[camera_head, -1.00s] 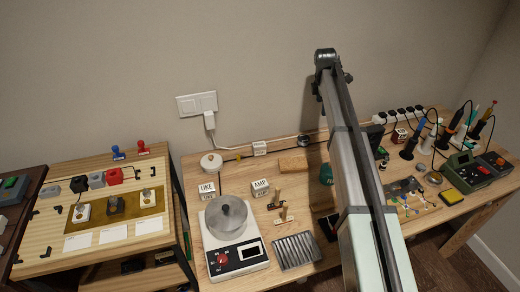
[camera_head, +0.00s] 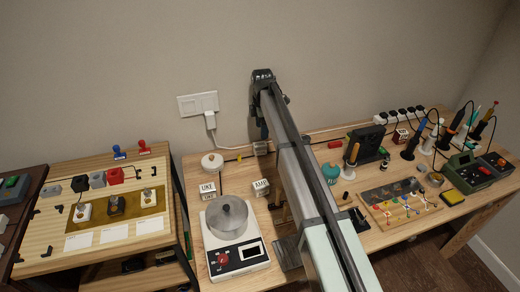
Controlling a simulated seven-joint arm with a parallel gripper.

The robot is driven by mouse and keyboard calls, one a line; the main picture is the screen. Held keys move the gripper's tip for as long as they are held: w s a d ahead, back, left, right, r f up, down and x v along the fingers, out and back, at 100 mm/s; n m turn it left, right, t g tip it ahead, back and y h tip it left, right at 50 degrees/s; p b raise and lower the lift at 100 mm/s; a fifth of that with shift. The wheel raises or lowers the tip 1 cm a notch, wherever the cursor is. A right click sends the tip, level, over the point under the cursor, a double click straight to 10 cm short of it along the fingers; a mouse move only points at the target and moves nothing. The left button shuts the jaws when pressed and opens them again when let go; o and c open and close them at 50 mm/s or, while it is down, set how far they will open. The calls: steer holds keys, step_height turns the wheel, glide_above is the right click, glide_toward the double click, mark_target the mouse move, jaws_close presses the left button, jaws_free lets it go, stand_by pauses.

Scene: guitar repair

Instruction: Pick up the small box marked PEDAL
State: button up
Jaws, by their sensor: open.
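No box with a readable PEDAL label shows. A small pale box (camera_head: 260,148) lies at the back edge of the bench, close to my arm; its marking is too small to read. A white box marked UKE (camera_head: 207,189) stands at the left of the bench. A white box that seems marked AMP (camera_head: 261,187) stands right of it, just left of my arm. A small dark red box with a pale label (camera_head: 401,135) stands at the back right, also unreadable. My arm crosses the middle of the bench, and my gripper is hidden behind it.
A scale with a round metal pan (camera_head: 228,215) stands at the front left of the bench (camera_head: 195,172). A teal container (camera_head: 331,173) and an orange-handled tool (camera_head: 352,155) stand right of my arm. Soldering tools and a green device (camera_head: 467,170) crowd the right end.

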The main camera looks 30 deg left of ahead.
mark_target(262, 144)
step_height(262, 144, down, 4)
steer(key=shift+f, duration=0.2)
steer(key=f, duration=0.4)
steer(key=shift+s+d, duration=0.25)
steer(key=shift+s, duration=0.05)
steer(key=shift+f, duration=0.6)
steer(key=shift+c, duration=0.4)
steer(key=c, duration=1)
